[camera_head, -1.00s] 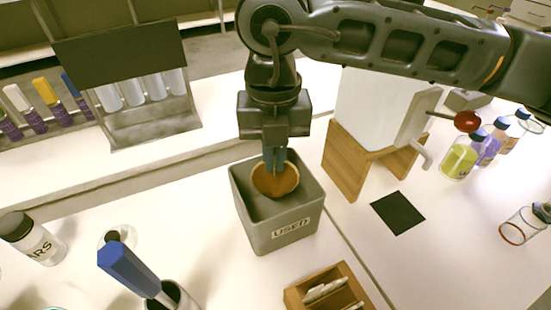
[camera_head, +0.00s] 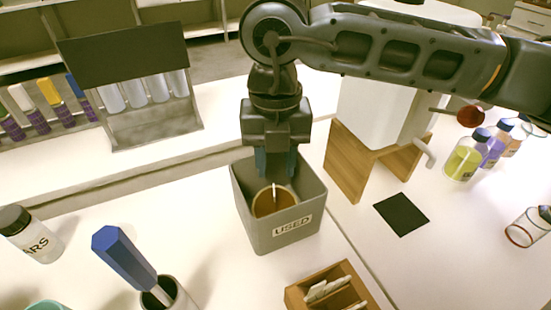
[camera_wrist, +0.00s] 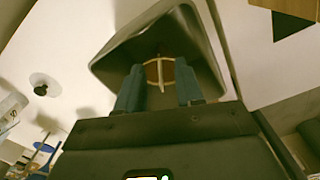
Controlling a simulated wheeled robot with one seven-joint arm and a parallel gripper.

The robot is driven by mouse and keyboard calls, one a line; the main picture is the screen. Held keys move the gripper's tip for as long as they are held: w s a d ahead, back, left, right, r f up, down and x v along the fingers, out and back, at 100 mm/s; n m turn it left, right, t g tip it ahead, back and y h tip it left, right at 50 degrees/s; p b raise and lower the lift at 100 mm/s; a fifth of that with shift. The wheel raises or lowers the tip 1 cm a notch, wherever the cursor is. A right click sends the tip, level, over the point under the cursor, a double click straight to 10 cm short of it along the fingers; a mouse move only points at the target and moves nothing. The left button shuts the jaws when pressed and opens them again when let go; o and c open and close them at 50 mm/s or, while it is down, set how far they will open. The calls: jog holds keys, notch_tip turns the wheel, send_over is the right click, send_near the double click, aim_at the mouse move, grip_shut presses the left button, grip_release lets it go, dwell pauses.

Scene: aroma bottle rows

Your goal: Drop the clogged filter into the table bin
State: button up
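The clogged filter (camera_head: 266,203) is a brown round cup with a pale rim and a pale tab. It sits inside the grey table bin (camera_head: 262,237), which is labelled USED. My gripper (camera_head: 276,172) is over the back part of the bin opening, its blue fingers pointing down. In the wrist view the gripper (camera_wrist: 160,92) has its two fingers spread apart, with the filter (camera_wrist: 160,70) beyond them and the bin wall (camera_wrist: 112,62) around it. The filter looks free of the fingers. Its underside contact with the bin floor is hidden.
A wooden stand (camera_head: 345,160) with a white body is right of the bin. A small wooden box (camera_head: 327,290) is in front. A blue-handled tool (camera_head: 124,255) stands in a cup at left. A dark square pad (camera_head: 401,214) lies at right, with bottles beyond.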

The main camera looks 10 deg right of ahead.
notch_tip(320, 180, up, 8)
dwell(0.6)
jog(key=shift+f, duration=0.15)
